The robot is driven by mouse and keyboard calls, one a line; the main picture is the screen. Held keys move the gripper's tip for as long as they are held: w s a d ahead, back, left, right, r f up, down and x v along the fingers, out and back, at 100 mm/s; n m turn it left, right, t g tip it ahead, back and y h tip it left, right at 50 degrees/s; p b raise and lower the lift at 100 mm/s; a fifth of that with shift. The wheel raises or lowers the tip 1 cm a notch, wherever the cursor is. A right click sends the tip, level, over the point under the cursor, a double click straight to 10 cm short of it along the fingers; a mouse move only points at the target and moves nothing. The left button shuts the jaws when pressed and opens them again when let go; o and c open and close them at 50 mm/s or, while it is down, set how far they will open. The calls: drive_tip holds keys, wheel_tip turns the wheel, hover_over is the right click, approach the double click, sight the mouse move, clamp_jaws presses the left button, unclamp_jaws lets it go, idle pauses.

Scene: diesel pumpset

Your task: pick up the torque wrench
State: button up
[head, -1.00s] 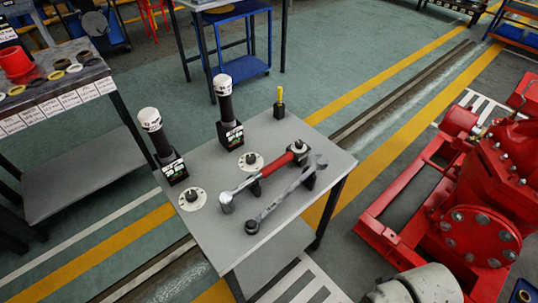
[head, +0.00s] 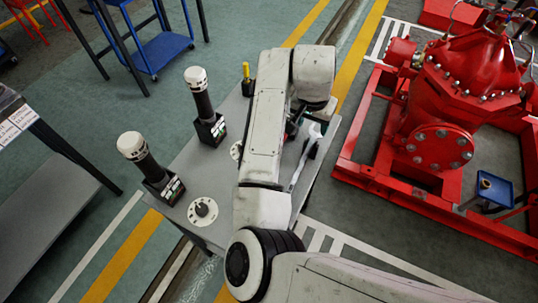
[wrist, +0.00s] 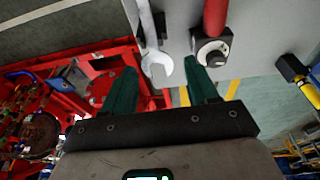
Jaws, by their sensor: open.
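The grey table (head: 222,168) holds two black tools with white caps (head: 203,100) (head: 150,165), a round white flange (head: 203,210) and a yellow-handled tool (head: 246,75). The red pumpset (head: 435,140) stands to the right. A blue cart (head: 160,50) stands behind.

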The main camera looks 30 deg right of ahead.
drive_tip(key=a, duration=0.4)
drive_tip(key=w+a+y, duration=0.1)
drive_tip(key=a, duration=0.3)
drive_tip(key=a+g+y, duration=0.1)
drive_tip(key=a, duration=0.2)
drive_tip(key=shift+w+a+f, duration=0.2)
drive_tip(key=shift+a+f, duration=0.05)
drive_tip(key=shift+a, duration=0.15)
drive_tip(key=shift+a+f, duration=0.25)
drive_tip(key=shift+a, duration=0.05)
wheel_tip(320, 180, down, 4)
drive_tip(key=shift+f+p, duration=0.25)
drive_tip(key=shift+p, duration=0.05)
drive_tip(key=shift+s+d+f+p, duration=0.1)
drive_tip(key=shift+d+f+p, duration=0.15)
drive_tip(key=shift+f, duration=1.2)
drive_tip(key=shift+s+d+f+p, duration=0.1)
drive_tip(key=shift+f+p, duration=0.1)
drive_tip(key=shift+f, duration=1.25)
drive_tip(key=shift+c, duration=0.2)
clamp_jaws()
drive_tip(key=shift+w+r, duration=0.1)
